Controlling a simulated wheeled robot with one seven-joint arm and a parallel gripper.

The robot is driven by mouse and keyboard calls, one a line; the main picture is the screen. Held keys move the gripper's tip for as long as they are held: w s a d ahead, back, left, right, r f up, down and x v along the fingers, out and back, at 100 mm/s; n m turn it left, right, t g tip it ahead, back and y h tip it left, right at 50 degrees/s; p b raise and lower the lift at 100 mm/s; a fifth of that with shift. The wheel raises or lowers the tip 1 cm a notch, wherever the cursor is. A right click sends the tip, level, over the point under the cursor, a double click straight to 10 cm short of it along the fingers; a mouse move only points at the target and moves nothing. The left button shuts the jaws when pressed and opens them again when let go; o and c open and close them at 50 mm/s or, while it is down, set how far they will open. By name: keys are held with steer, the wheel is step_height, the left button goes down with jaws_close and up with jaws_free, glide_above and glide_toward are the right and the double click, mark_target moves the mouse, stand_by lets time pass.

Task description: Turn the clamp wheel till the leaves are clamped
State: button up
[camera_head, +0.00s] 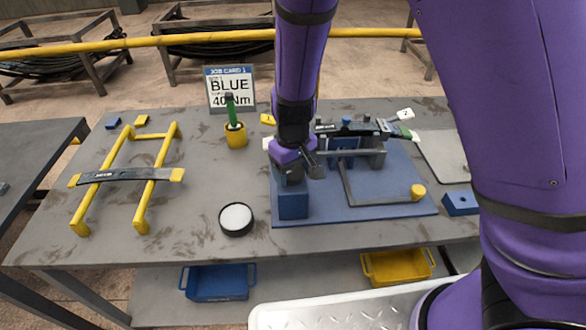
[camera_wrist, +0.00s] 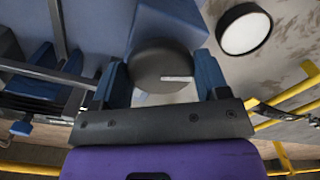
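The clamp wheel (camera_wrist: 165,66) is a dark round knob with a white mark, in the wrist view. My gripper (camera_wrist: 160,82) has one blue finger on each side of it, with no clear gap showing, so it looks shut on the wheel. In the head view my gripper (camera_head: 296,168) is over the blue block (camera_head: 293,205) at the fixture's front left and hides most of the wheel. The dark leaves (camera_head: 350,129) lie across the back of the blue fixture plate (camera_head: 335,212). Whether they are pressed tight cannot be told.
A grey bar with a yellow knob (camera_head: 417,191) lies over the plate. A yellow stand (camera_head: 140,190) bears a dark leaf at left. A yellow cup (camera_head: 236,135) holds a green-handled tool beside the job card (camera_head: 231,88). A round white-topped tin (camera_head: 236,218) stands at front.

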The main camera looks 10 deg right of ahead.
steer(key=c, duration=0.3)
steer(key=m, duration=0.5)
steer(key=shift+a+m, duration=0.1)
steer(key=shift+m, duration=0.2)
steer(key=m, duration=0.5)
steer(key=shift+a, duration=0.1)
stand_by(0.4)
steer(key=o, duration=0.9)
